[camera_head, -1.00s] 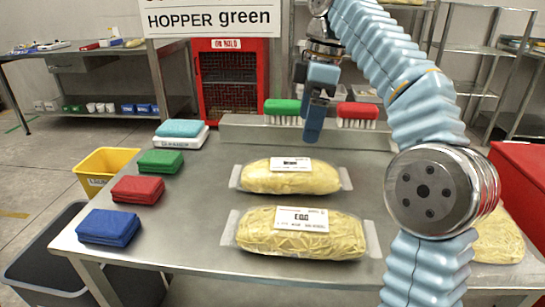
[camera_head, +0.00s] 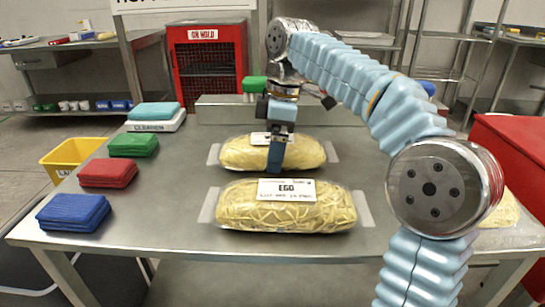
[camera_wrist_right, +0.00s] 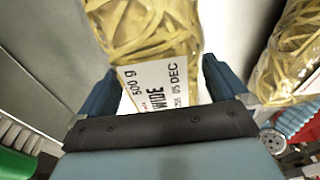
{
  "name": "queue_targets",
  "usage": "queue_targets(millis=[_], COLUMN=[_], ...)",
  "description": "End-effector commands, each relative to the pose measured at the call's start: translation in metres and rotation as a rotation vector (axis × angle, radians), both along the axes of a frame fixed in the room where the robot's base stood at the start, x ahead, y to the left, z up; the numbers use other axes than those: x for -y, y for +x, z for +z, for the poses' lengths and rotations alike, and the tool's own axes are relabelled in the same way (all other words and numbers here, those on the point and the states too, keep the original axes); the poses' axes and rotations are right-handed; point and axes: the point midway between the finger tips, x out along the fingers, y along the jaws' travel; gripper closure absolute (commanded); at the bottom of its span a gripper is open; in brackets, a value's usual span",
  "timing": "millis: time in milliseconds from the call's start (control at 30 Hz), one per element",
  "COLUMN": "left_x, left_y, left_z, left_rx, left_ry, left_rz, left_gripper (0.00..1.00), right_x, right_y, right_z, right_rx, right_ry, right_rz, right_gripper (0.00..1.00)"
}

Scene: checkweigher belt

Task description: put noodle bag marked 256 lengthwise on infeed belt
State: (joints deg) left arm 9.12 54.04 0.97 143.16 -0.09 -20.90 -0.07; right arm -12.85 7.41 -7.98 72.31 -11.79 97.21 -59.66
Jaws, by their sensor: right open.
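The rear noodle bag (camera_head: 235,152) lies crosswise on the steel table, clear with yellow noodles and a white label. In the right wrist view this bag (camera_wrist_right: 140,30) has a label reading 500 g, WIDE and 05 DEC; a small number before the date looks like 256 but is blurred. My right gripper (camera_head: 276,160) points down at the rear bag, partly hiding its label. Its two fingers (camera_wrist_right: 160,75) are apart, one on each side of the bag's labelled end. The front bag (camera_head: 285,212), labelled EGG, lies nearer. My left gripper and any infeed belt are out of view.
Blue (camera_head: 73,212), red (camera_head: 108,173) and green (camera_head: 133,145) cloth stacks lie along the table's left side. Another noodle bag (camera_head: 503,212) shows at right, partly behind my arm. A low steel ledge (camera_head: 215,112) and red cabinet (camera_head: 205,65) stand behind.

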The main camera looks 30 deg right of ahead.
Motion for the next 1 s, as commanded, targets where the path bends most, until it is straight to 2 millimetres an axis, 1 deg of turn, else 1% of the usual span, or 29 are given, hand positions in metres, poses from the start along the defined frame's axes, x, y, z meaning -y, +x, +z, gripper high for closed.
queue_targets(millis=[67,233,267,600,633,867,1000], left_x=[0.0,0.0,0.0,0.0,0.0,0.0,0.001], left_y=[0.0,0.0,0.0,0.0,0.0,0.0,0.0], left_z=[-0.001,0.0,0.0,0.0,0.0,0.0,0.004], left_rx=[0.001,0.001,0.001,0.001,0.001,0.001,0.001], left_ry=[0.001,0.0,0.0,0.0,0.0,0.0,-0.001], left_rz=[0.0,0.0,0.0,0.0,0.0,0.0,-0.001], left_gripper=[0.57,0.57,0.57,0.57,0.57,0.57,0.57], right_x=[-0.001,-0.001,-0.001,0.0,0.0,0.0,0.0], right_y=[0.0,0.0,0.0,0.0,0.0,0.0,0.0], right_z=[-0.003,-0.003,-0.003,-0.003,-0.002,-0.001,0.007], right_rx=[0.001,0.001,0.001,0.001,0.002,0.002,0.002], right_ry=[0.0,0.0,0.0,0.0,0.0,0.0,0.0], right_rz=[0.0,0.0,0.0,0.0,0.0,0.0,0.0], right_gripper=[0.0,0.0,0.03,0.55,0.57,0.57,0.57])
